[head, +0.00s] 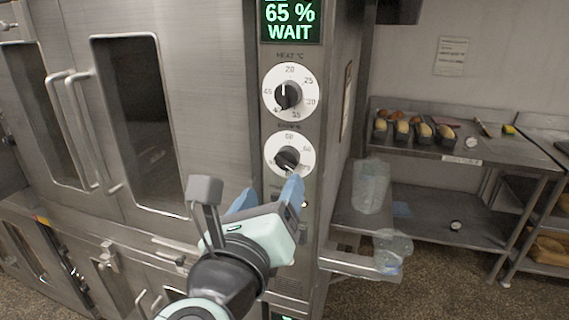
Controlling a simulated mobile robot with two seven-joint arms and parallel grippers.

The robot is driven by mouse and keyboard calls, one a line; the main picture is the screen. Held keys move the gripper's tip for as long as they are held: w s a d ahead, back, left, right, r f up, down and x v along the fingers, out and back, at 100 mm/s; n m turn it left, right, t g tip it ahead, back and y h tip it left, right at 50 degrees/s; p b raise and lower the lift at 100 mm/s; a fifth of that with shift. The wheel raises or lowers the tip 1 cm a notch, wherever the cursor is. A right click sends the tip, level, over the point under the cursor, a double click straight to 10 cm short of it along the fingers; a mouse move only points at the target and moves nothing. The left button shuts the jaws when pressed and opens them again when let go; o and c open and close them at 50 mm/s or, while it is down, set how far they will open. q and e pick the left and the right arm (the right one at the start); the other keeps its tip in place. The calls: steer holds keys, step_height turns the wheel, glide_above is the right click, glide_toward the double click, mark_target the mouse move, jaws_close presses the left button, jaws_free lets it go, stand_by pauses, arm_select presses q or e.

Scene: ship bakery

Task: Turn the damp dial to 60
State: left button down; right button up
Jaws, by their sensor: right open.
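The damp dial (289,151) is the lower of two round white dials on the steel control panel. It has a black knob at its centre and small blurred numbers; the top one looks like 60. The knob's setting is hard to read. My right gripper (268,194) is open and empty, just below the damp dial. Its right blue fingertip overlaps the dial's lower edge in the picture; I cannot tell whether it touches. The green display (290,21) above reads 65 % and WAIT. My left gripper is not in view.
The heat dial (290,92) sits directly above the damp dial. Tall steel doors with long handles (82,130) stand to the left. At right, a steel table (480,154) holds loaves in tins, with clear containers (371,185) lower down. A small lit button (304,204) is below the dial.

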mark_target(285, 166)
steer(key=p+x, duration=0.1)
steer(key=x, duration=0.8)
steer(key=c, duration=1.1)
steer(key=shift+o, duration=0.2)
